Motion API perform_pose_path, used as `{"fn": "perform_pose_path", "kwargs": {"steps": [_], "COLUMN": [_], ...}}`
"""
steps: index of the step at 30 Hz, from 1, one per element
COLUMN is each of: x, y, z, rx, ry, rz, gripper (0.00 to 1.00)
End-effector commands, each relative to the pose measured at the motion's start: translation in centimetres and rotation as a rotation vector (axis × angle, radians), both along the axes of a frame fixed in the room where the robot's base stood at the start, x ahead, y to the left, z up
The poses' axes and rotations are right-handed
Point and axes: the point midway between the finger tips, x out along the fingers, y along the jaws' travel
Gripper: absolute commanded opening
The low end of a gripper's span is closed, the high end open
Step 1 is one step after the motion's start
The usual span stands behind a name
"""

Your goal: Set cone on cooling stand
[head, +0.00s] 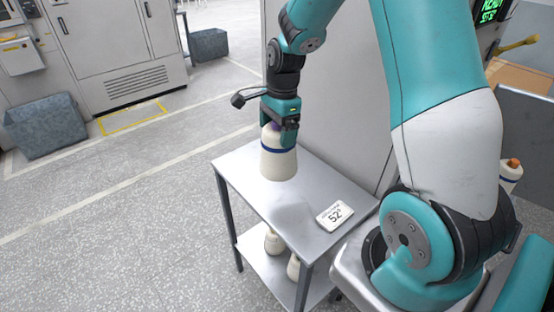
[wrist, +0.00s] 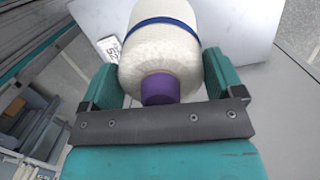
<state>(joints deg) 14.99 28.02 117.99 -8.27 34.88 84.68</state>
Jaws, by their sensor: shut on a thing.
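The cone (head: 279,160) is cream yarn with a blue band and a purple tip. In the head view it hangs upright from my gripper (head: 281,118) above the left part of a metal stand's top. In the wrist view the cone (wrist: 162,50) sits between the two teal fingers of my gripper (wrist: 162,88), its purple end toward the camera. The gripper is shut on it. The cooling stand (head: 262,203) has a bare grey top. The cone's base looks a little above the top; the exact gap is hard to tell.
A white display reading 52° (head: 335,215) lies on the stand's right part. Smaller cones (head: 274,242) stand on its lower shelf. A cream cone with an orange tip (head: 510,175) is at the right, behind my arm. Grey bins (head: 47,125) are on the floor.

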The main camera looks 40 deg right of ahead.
Motion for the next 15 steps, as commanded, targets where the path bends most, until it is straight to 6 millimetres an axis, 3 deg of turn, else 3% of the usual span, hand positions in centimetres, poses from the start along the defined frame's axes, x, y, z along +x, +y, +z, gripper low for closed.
{"fn": "perform_pose_path", "kwargs": {"steps": [6,15], "x": [0.0,0.0], "y": [0.2,0.3], "z": [-5.0,-8.3], "rx": [0.001,0.001], "ry": [0.004,0.003], "rz": [0.002,0.005], "gripper": [0.35,0.35]}}
